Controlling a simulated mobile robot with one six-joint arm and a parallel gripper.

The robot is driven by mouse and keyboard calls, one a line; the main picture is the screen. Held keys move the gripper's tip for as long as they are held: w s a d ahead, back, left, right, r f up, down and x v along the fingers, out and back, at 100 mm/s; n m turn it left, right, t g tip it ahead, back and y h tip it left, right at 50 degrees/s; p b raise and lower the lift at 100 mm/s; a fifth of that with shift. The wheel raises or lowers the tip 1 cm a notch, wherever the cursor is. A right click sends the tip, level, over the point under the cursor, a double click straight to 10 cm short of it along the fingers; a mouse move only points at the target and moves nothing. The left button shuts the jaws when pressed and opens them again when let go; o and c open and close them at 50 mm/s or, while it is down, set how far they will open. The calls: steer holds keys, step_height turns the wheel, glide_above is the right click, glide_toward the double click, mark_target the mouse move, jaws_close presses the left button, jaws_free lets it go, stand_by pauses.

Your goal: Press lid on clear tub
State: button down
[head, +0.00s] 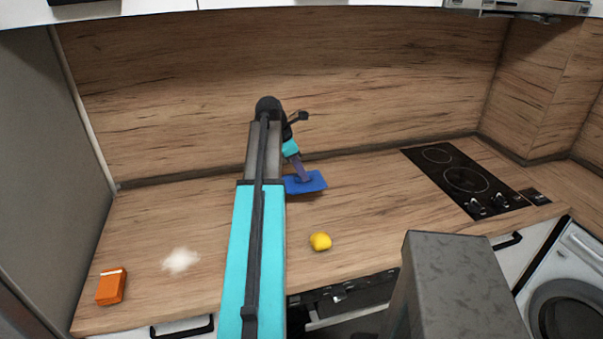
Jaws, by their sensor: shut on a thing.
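A flat blue piece, which looks like the lid (314,184), is at the back of the worktop, just right of my arm. My gripper (304,176) points down at it from above and is shut on it. The fingertips are small in this view, and the exact grip is hard to make out. I cannot tell whether the lid touches anything beneath it. I see no clear tub; my arm covers part of the worktop, and the area under the lid is hidden.
A yellow lemon (320,242) lies near the front edge of the wooden worktop (375,215). A white powdery patch (180,261) and an orange box (111,287) are at left. A black hob (465,180) is at right. The wooden splashback (390,90) rises close behind my gripper.

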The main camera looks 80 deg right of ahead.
steer(key=shift+f+b, duration=1.2)
steer(key=shift+f, duration=0.05)
steer(key=shift+s, duration=0.1)
